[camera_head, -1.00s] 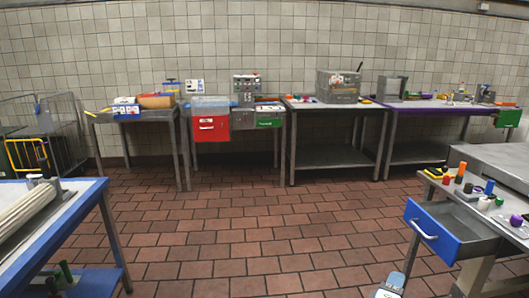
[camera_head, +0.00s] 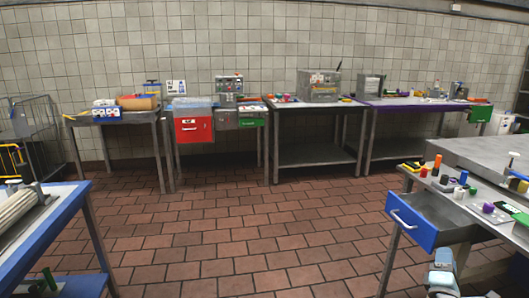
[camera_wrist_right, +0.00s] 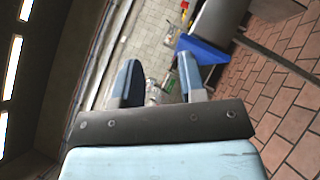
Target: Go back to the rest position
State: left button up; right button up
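My right gripper (camera_head: 442,268) shows small at the bottom right of the head view, in front of the workbench with an open blue-fronted drawer (camera_head: 411,223). In the right wrist view, its two blue-grey fingers (camera_wrist_right: 160,80) stand wide apart with nothing between them. The view past the fingers is tilted, with the tiled wall and brown floor behind. My left gripper is in neither view.
Brown tiled floor (camera_head: 215,225) lies clear in the middle. A blue-edged table (camera_head: 72,206) stands at left front. The bench (camera_head: 497,157) at right holds several small coloured items.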

jog(key=s+a+f+m+g+y, duration=0.35)
jog(key=s+a+f+y, duration=0.7)
jog(key=f, duration=0.45)
jog(key=s+a+f+m+g+y, duration=0.2)
jog(key=s+a+y, duration=0.1)
jog(key=s+a, duration=0.5)
jog(key=s+a+f+m+g+y, duration=0.1)
jog(key=s+a+m+g+y, duration=0.2)
jog(key=s+a, duration=0.55)
jog(key=a+r+m+t, duration=0.2)
jog(key=a+m, duration=0.3)
jog(key=a, duration=0.2)
pick_arm(q)
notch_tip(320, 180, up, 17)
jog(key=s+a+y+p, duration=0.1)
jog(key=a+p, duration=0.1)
jog(key=p, duration=2.4)
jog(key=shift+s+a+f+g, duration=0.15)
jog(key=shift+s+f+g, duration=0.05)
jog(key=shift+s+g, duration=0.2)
pick_arm(e)
notch_tip(320, 180, up, 17)
jog(key=s+d, duration=0.1)
jog(key=shift+s+d+h, duration=0.35)
jog(key=shift+d, duration=0.05)
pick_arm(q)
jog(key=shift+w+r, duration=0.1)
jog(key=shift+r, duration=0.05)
pick_arm(e)
jog(key=shift+g, duration=0.25)
